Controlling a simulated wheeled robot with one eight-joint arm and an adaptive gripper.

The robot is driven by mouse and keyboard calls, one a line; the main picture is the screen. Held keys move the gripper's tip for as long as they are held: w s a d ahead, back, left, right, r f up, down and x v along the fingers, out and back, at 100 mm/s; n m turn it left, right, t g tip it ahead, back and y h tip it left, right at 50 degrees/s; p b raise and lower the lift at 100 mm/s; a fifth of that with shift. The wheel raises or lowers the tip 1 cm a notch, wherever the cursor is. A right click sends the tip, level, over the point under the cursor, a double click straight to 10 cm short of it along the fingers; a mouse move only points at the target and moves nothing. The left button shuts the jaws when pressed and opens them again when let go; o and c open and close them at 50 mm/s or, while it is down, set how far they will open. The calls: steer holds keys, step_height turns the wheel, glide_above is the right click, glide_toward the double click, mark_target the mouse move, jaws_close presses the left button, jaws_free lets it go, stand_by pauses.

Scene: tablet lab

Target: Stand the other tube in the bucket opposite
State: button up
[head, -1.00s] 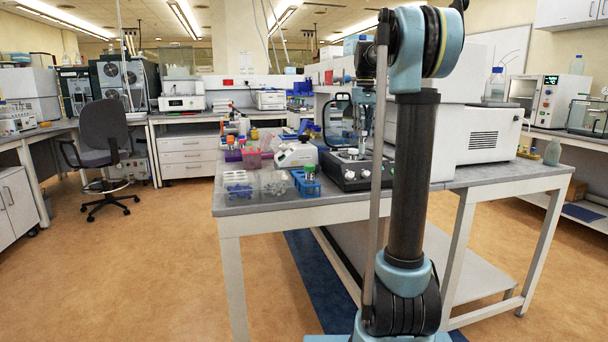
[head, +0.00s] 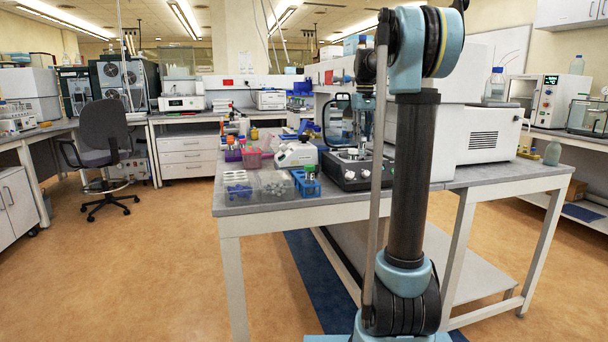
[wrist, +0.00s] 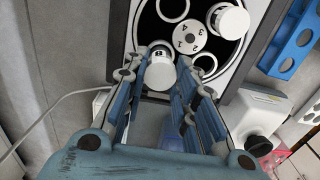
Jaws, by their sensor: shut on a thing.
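The open centrifuge (head: 355,172) stands on the bench in the head view. Its dark bowl (wrist: 150,24) and numbered rotor hub (wrist: 188,40) show from above in the wrist view. A white-capped tube (wrist: 230,20) stands in the bucket at upper right of the hub. My gripper (wrist: 169,62) is shut on another white-capped tube (wrist: 160,74), at the lower left of the hub, across from the first. The fingers and cap hide that bucket; I cannot tell how deep the held tube is. Another bucket ring (wrist: 205,64) looks empty.
A blue rack (wrist: 294,40) lies right of the centrifuge in the wrist view, near a white bench device (wrist: 255,110). In the head view, racks and a clear box (head: 275,186) crowd the bench left of the centrifuge. The raised lid (head: 338,120) stands behind the bowl.

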steer(key=shift+f, duration=1.3)
stand_by(0.4)
steer(key=o, duration=0.9)
steer(key=shift+r, duration=0.1)
step_height(320, 180, up, 12)
steer(key=f, duration=0.1)
steer(key=s+f+m, duration=0.1)
steer(key=s+f, duration=1.2)
steer(key=s+a+f+m+t, duration=0.1)
steer(key=s+f, duration=1.2)
steer(key=s, duration=0.1)
steer(key=s+f+m+t, duration=0.1)
steer(key=s+f, duration=1.1)
steer(key=s, duration=0.2)
steer(key=shift+a+f, duration=0.35)
steer(key=shift+f, duration=0.05)
